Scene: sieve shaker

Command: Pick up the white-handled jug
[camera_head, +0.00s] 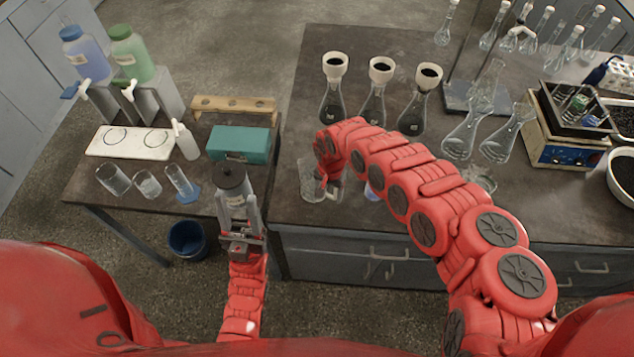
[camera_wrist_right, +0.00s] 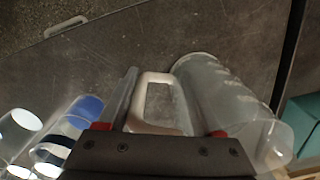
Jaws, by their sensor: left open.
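The white-handled jug (camera_head: 310,182) is a clear cylinder standing near the front left corner of the right bench. In the right wrist view the jug (camera_wrist_right: 225,100) lies to the right, with its white loop handle (camera_wrist_right: 143,103) facing my gripper. My right gripper (camera_wrist_right: 160,100) has its fingers apart, with the handle between them; I cannot tell whether they touch it. In the head view my right gripper (camera_head: 331,187) is just right of the jug, partly hidden by my arm.
Three funnel-topped flasks (camera_head: 376,100) stand behind my right arm. Clear flasks (camera_head: 461,138) and a sieve shaker (camera_head: 563,140) are further right. The left table carries a teal box (camera_head: 238,144), beakers (camera_head: 147,184) and a wash bottle (camera_head: 186,142). Blue-marked clear vessels (camera_wrist_right: 65,130) lie left of the handle.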

